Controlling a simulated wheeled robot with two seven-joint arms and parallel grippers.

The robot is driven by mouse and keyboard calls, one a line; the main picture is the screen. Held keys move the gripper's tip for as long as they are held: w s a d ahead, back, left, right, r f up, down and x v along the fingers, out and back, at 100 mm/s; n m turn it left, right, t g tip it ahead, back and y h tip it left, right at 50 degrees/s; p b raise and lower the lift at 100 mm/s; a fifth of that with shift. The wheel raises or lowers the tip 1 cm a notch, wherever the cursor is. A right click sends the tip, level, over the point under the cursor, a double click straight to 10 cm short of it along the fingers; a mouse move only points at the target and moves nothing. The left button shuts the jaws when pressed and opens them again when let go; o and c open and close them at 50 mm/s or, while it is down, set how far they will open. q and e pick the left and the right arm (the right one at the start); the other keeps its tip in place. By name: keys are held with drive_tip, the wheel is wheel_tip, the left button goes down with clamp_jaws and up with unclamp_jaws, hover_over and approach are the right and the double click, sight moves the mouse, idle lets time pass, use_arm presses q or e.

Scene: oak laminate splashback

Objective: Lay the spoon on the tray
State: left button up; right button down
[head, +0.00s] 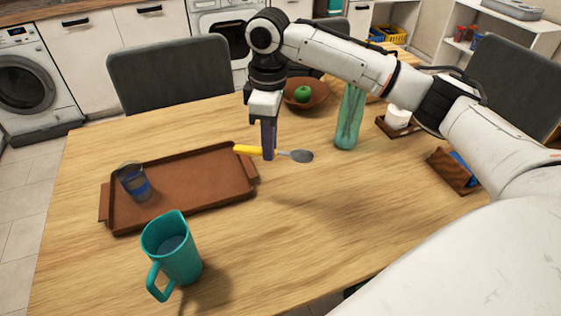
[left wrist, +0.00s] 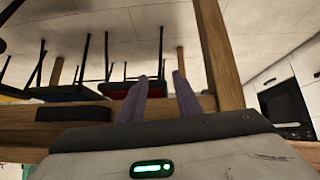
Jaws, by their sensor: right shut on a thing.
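The spoon has a yellow handle (head: 246,150) and a grey bowl (head: 301,156). My right gripper (head: 268,155) points down and is shut on the spoon's handle, holding it roughly level above the table. The brown tray (head: 190,172) lies on the table to the left. The handle's end overlaps the tray's right rim in the head view, while the bowl points right, away from it. A clear glass with blue in it (head: 134,183) stands on the tray's left part. My left gripper (left wrist: 160,76) shows only in the left wrist view, with its fingers apart and nothing between them.
A teal pitcher (head: 172,250) stands in front of the tray. Small brown holders (head: 455,171) lie at the right. The tray's middle and right are bare. Chairs surround the table.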

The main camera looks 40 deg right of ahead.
drive_tip(key=w+d+f+n+b, duration=0.2)
drive_tip(key=w+d+f+n, duration=0.25)
drive_tip(key=d+n, duration=0.2)
hover_over(283, 172)
wheel_tip(283, 172, down, 4)
drive_tip(key=shift+f, duration=0.1)
drive_tip(key=shift+m, duration=0.25)
wheel_tip(283, 172, down, 4)
drive_tip(key=shift+f, duration=0.2)
drive_tip(key=shift+s+f, duration=0.2)
drive_tip(key=shift+f, duration=0.4)
drive_tip(key=c, duration=1.8)
unclamp_jaws()
drive_tip(key=shift+f, duration=0.1)
drive_tip(key=shift+o, duration=0.6)
drive_tip(key=shift+w, duration=0.15)
drive_tip(key=shift+r, duration=0.2)
